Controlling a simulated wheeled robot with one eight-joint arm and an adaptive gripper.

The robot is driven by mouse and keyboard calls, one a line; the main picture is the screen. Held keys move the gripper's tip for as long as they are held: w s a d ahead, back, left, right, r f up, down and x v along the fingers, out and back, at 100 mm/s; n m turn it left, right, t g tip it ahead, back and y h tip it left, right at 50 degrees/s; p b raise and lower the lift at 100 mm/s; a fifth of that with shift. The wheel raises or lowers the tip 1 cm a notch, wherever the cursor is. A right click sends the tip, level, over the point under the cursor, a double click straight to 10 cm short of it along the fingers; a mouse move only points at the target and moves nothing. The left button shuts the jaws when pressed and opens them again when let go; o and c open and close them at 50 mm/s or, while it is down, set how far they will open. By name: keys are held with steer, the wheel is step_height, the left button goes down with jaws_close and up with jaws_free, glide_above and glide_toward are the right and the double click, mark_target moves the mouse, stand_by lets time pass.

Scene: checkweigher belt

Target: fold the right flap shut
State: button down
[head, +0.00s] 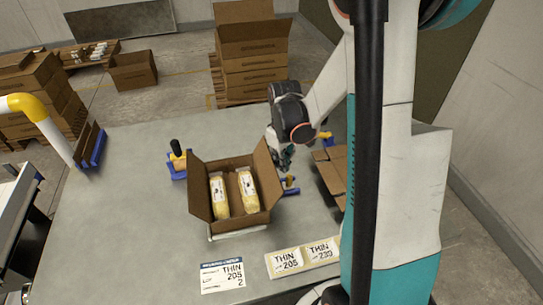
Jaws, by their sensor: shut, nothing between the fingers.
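An open cardboard box (239,220) stands on the grey table with two yellow-white packs (247,191) side by side inside. Its right flap (267,176) stands up and leans outward.
A blue fixture with a yellow part (290,186) sits right of the box, and a tape dispenser (177,160) stands to its left. Flat cardboard (332,176) lies at the right. Printed cards (222,276) lie at the front.

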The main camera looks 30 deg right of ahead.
mark_target(271, 163)
steer(key=shift+a, duration=0.1)
steer(key=shift+w+a+r, duration=0.1)
steer(key=shift+w+a, duration=0.1)
steer(key=shift+a, duration=0.55)
steer(key=shift+w+a+r, duration=0.1)
steer(key=shift+w+a, duration=0.1)
steer(key=shift+a, duration=0.65)
steer(key=shift+w+a+r, duration=0.2)
steer(key=shift+a, duration=0.45)
steer(key=shift+w+a+r, duration=0.15)
steer(key=shift+w+a, duration=0.05)
steer(key=shift+a, duration=0.4)
steer(key=shift+w+a+f+b, duration=0.15)
steer(key=shift+a+b, duration=0.05)
steer(key=shift+a, duration=0.35)
steer(key=shift+w+a+f+b, duration=0.15)
steer(key=shift+w+a+b, duration=0.05)
steer(key=shift+a, duration=0.4)
steer(key=shift+w+a+f+b, duration=0.15)
steer(key=shift+a+b, duration=0.05)
steer(key=shift+a, duration=0.35)
steer(key=shift+f, duration=0.1)
